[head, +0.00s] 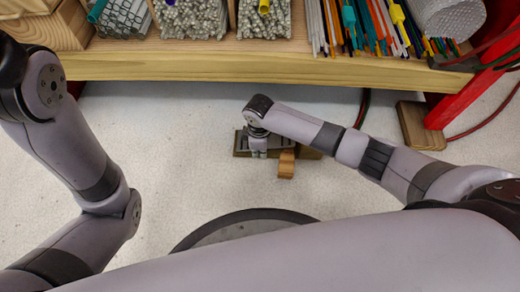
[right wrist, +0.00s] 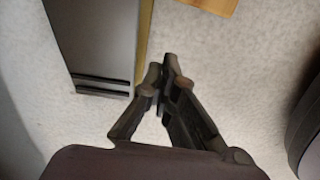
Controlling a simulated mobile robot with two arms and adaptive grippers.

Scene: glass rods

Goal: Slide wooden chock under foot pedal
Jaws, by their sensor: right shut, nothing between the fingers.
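The foot pedal (head: 241,143) is a dark plate on the floor, partly hidden by my right gripper and forearm. In the right wrist view the pedal (right wrist: 105,35) is a long grey slab at the upper left with a tan strip along its edge. The wooden chock (head: 287,164) is a small brown block on the floor, just right of my right gripper (head: 259,153). In the right wrist view the chock (right wrist: 213,4) is cut by the top edge. My right gripper (right wrist: 163,70) points down, shut and empty, beside the pedal's edge and apart from the chock. My left gripper is out of view.
A wooden shelf (head: 270,68) with glass rods runs along the back. A red post (head: 455,108) and a wooden block (head: 420,127) stand at the right, with hoses (head: 487,120) nearby. The floor (head: 170,150) left of the pedal is clear.

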